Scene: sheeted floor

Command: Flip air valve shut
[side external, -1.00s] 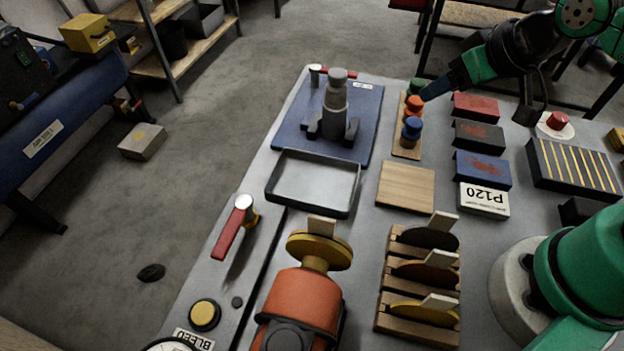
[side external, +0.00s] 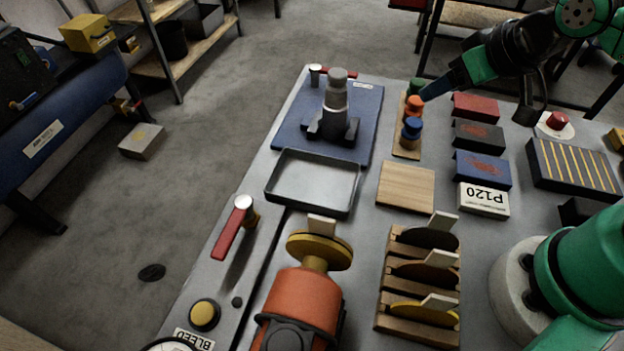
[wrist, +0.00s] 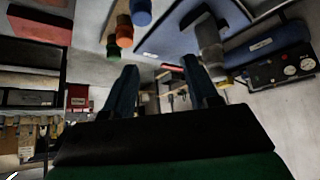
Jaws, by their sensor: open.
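Two red-handled valve levers show in the side view, and I cannot tell which is the air valve. The near lever (side external: 229,233) is on the panel's left edge, its handle slanting toward the camera from a silver pivot. The far lever (side external: 337,72) is behind the blue mat, its handle pointing right; a red bar (wrist: 173,68) in the wrist view may be this one. My gripper (side external: 428,94) is in the air at the back, near the coloured pegs and apart from both levers. In the wrist view my gripper (wrist: 162,78) has its fingers apart with nothing between them.
A grey fixture (side external: 336,115) stands on the blue mat (side external: 370,100), between my gripper and the far lever. An empty tray (side external: 313,182), orange motor (side external: 305,303), disc rack (side external: 392,290) and yellow bleed button (side external: 204,314) occupy the panel. Coloured pegs (side external: 412,128) stand below my gripper.

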